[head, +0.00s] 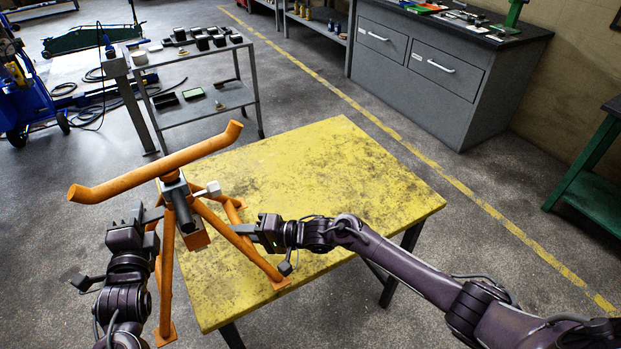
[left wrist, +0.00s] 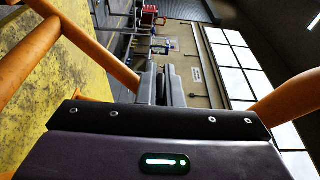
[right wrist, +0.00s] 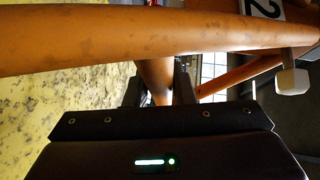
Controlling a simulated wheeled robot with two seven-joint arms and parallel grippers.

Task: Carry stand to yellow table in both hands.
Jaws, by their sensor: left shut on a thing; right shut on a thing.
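The orange stand (head: 142,174) has a wide bar with upturned ends, splayed legs and flat feet. It is upright at the left part of the yellow table (head: 345,165). One foot shows left of the table edge and another over the tabletop; I cannot tell whether any foot touches. My left gripper (head: 153,214) is shut on the stand at its left side. My right gripper (head: 245,229) is shut on a right leg; the right wrist view shows the orange leg (right wrist: 155,75) between its fingers. The left wrist view shows orange bars (left wrist: 100,50), but its grip point is unclear.
A grey trolley (head: 205,107) with small dark parts stands behind the table. A grey drawer cabinet (head: 430,75) is at the back right, and a green bench (head: 590,190) at the right edge. The right and middle tabletop is bare.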

